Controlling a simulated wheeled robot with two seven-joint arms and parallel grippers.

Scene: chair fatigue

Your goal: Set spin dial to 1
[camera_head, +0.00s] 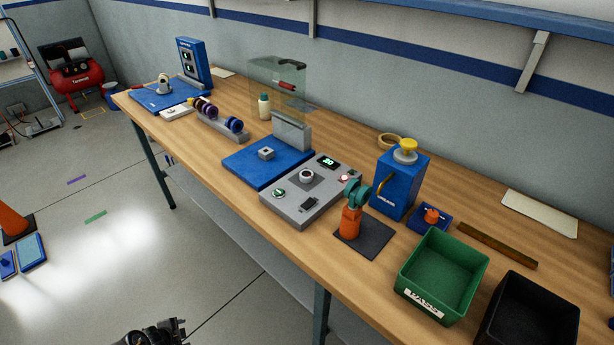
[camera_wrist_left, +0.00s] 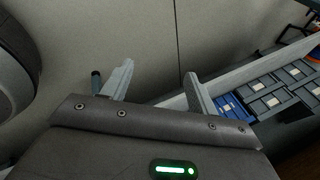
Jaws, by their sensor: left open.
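A grey control box (camera_head: 296,212) sits on the workbench. It carries a small lit display (camera_head: 328,162), a white-rimmed round knob (camera_head: 306,176), a round green-faced dial (camera_head: 279,193) and a dark rocker switch (camera_head: 309,203). No label tells which is the spin dial, and its setting is too small to read. My left gripper is open and empty in the left wrist view (camera_wrist_left: 160,82), with floor beyond its fingers. In the head view a dark part of my arm shows at the bottom edge, well apart from the box. My right gripper is not in view.
Beside the box are a blue plate (camera_head: 255,172) with a clear guard (camera_head: 280,85), an orange-and-teal tool (camera_head: 352,215), a blue dispenser (camera_head: 393,185), a green bin (camera_head: 441,275) and a black bin (camera_head: 530,315).

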